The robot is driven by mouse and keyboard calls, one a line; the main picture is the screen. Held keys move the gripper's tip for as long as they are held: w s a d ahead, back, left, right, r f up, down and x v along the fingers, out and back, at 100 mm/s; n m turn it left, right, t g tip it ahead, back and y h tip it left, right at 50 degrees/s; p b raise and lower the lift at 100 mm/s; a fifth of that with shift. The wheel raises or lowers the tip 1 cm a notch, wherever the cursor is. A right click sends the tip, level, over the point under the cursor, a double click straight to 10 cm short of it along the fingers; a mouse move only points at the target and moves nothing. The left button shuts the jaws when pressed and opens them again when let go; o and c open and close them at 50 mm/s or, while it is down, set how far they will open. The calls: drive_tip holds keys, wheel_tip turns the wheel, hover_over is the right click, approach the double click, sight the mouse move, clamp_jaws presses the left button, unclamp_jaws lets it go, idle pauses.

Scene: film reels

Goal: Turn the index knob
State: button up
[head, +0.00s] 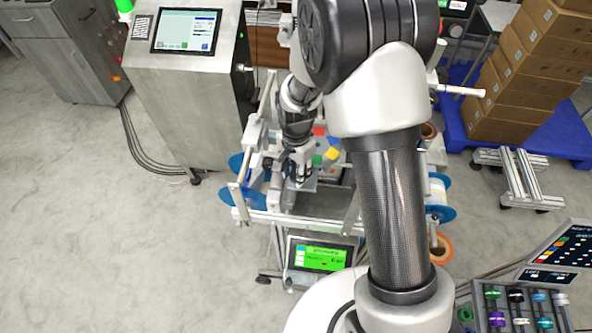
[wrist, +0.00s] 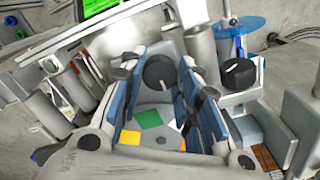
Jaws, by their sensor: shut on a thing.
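My gripper (wrist: 158,66) reaches down over a light grey plate (wrist: 170,112), with a blue-padded finger on either side of a round black knob (wrist: 157,74) that bears a white pointer line. The jaws are closed on this knob. Coloured squares, among them a green one (wrist: 148,118) and an orange one (wrist: 130,137), show on the plate between the fingers. A second black knob (wrist: 238,74) with a white line stands to the right, outside the fingers. In the head view my gripper (head: 302,168) is at the machine, and the held knob cannot be made out.
The machine frame carries rollers and blue reels (head: 437,213). A small screen with a green display (head: 320,254) is at its front. A steel cabinet with a touchscreen (head: 187,30) stands behind left. Boxes (head: 520,75) on a blue pallet are right. The left floor is mostly clear.

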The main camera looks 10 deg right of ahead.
drive_tip(key=n, duration=0.5)
drive_tip(key=shift+n, duration=0.4)
drive_tip(key=n, duration=0.6)
drive_tip(key=shift+p, duration=0.3)
drive_tip(key=n, duration=0.6)
drive_tip(key=shift+n, duration=0.3)
drive_tip(key=n, duration=0.5)
drive_tip(key=shift+n, duration=0.3)
drive_tip(key=o, duration=1.1)
